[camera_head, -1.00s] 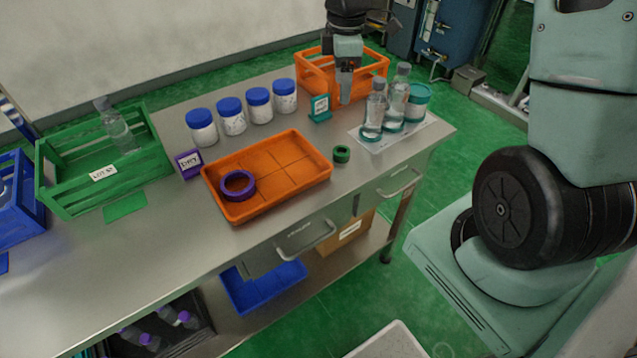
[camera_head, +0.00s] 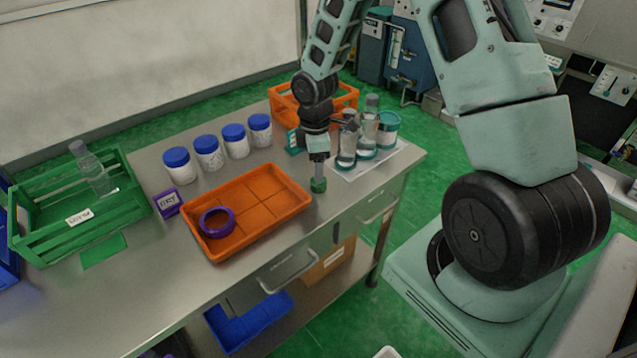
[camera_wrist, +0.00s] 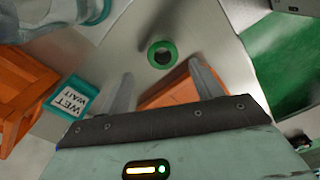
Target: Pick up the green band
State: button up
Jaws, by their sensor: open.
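The green band (camera_head: 318,186) lies on the steel table just right of the orange tray. In the wrist view the green band (camera_wrist: 162,54) is a ring seen from above, with a dark hole, beyond and between my fingertips. My gripper (camera_head: 318,172) is right over the band in the head view and partly hides it. In the wrist view my gripper (camera_wrist: 163,80) shows two fingers spread apart with nothing between them. I cannot tell whether the fingertips touch the band.
The orange tray (camera_head: 262,232) holds a purple ring (camera_head: 217,222). Clear bottles (camera_head: 347,145) with teal bands and a teal-topped jar (camera_head: 388,128) stand behind my gripper. A teal sign (camera_wrist: 70,98) and an orange crate (camera_head: 284,107) are near. Bare table lies in front.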

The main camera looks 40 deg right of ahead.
jog(key=f, duration=0.4)
jog(key=shift+s+f+p, duration=0.15)
jog(key=shift+s+p, duration=0.15)
jog(key=shift+p, duration=0.05)
jog(key=shift+c, duration=0.4)
jog(key=c, duration=1)
notch_tip(320, 180, up, 10)
jog(key=b, duration=0.1)
jog(key=shift+f, duration=0.2)
jog(key=shift+r, duration=0.25)
